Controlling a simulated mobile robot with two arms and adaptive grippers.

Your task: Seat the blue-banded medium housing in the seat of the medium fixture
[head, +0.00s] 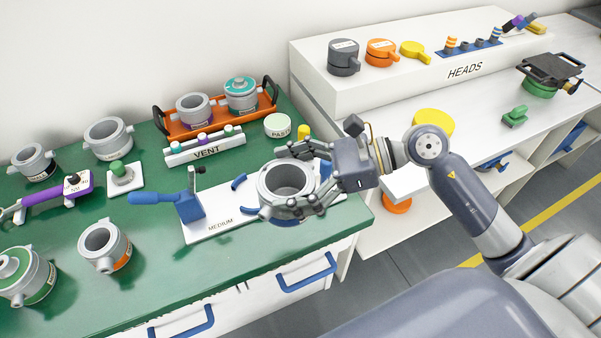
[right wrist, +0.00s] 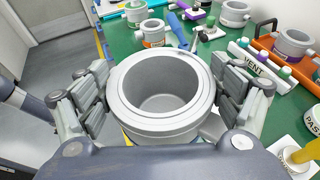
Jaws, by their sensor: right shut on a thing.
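A grey round open-topped housing (head: 286,180) is between the fingers of my right gripper (head: 300,182), which is shut on it. The housing looks upright, above the right part of the white plate marked MEDIUM (head: 215,229), the medium fixture. Blue parts show at the housing's lower edge; I cannot tell band from seat there. The housing hides the seat, so any gap beneath it is unclear. The fixture's blue clamp (head: 188,207) stands at the plate's left. In the right wrist view the housing (right wrist: 162,85) fills the middle, with a finger on each side. My left gripper is not in view.
A VENT block (head: 204,150) and an orange tray (head: 222,124) with two housings stand behind the fixture. A round PASTE pot (head: 278,125) is close behind my gripper. An orange-banded housing (head: 104,247) stands at the left. The green table's front edge is close to the fixture.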

